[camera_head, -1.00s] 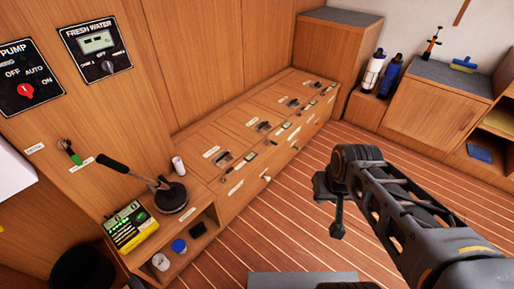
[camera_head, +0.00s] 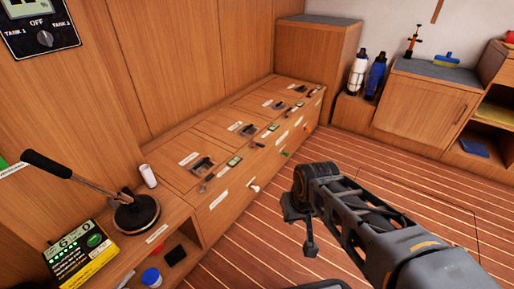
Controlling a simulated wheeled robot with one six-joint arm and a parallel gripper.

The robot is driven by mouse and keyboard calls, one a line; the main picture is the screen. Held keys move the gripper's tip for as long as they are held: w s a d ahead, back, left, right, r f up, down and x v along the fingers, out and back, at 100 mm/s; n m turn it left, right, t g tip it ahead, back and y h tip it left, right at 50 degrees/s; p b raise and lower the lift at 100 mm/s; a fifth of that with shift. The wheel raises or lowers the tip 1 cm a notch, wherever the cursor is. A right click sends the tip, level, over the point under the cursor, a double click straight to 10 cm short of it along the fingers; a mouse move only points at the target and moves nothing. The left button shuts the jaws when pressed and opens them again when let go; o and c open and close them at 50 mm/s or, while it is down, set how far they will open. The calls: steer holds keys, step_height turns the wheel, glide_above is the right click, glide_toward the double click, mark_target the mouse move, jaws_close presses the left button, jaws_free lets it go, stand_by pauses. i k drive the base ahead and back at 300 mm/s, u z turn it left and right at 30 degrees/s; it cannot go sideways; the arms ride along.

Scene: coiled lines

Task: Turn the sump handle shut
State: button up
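A long wooden bench locker has several recessed hatches on its top, each with a small handle or latch. The nearest recessed fitting (camera_head: 203,163) is at the left, with another fitting (camera_head: 247,130) behind it. A white knob (camera_head: 254,188) and a green knob (camera_head: 287,154) stick out from the bench front. The small labels are too small to read, so I cannot tell which handle is the sump's. My gripper (camera_head: 309,246) hangs at the end of my arm over the floor, right of the bench and apart from it. Its fingers are too small and dark to judge.
A black-handled lever on a round base (camera_head: 136,213) stands at the near left, beside a white cylinder (camera_head: 148,176) and a yellow-black meter (camera_head: 80,254). White and blue bottles (camera_head: 375,75) stand at the back. The striped floor (camera_head: 400,190) is clear around my arm.

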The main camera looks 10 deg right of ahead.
mark_target(262, 146)
steer(key=i, duration=0.2)
steer(key=u, duration=0.05)
steer(key=k, duration=0.6)
steer(key=z, duration=0.6)
steer(key=i, duration=1.25)
steer(key=u, duration=0.85)
